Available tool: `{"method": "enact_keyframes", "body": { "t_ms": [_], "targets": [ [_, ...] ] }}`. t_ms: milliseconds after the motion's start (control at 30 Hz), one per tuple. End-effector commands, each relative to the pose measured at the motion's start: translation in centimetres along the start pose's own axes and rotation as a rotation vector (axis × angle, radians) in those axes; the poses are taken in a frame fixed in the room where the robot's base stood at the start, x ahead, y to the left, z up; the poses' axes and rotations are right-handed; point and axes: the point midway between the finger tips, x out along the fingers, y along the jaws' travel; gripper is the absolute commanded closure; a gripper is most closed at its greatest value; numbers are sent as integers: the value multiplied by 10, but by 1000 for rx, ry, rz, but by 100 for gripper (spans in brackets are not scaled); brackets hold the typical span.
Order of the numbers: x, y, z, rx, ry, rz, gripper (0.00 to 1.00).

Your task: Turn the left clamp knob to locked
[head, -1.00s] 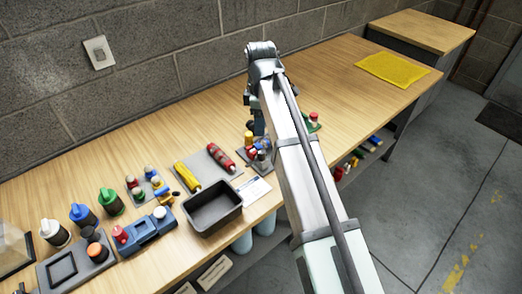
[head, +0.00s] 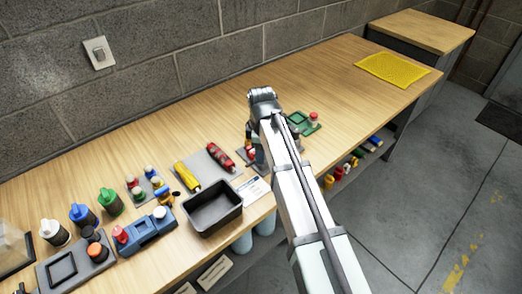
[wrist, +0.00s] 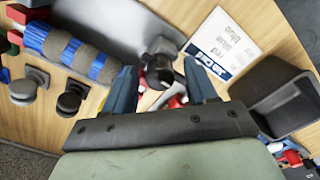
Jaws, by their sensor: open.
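My gripper (wrist: 160,88) is open, its two blue fingers on either side of a black round knob (wrist: 158,70) with a grey arm, in the wrist view. I cannot tell whether the fingers touch it, or whether it is the left clamp knob. Red parts show low between the fingers. No lock marking is legible.
A black bin (head: 213,228) and a white card (head: 253,188) lie beside the gripper; the bin also shows in the wrist view (wrist: 262,82). Yellow and red tools lie on a grey plate (head: 222,162). A green fixture (head: 305,128) stands right of the arm.

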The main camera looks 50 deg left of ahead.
Motion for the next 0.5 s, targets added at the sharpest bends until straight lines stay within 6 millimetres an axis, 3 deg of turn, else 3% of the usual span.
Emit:
{"method": "enact_keyframes", "body": {
  "t_ms": [267,500],
  "targets": [
    [1,0,0,0,0,0,43],
    [1,0,0,0,0,0,65]
  ]
}}
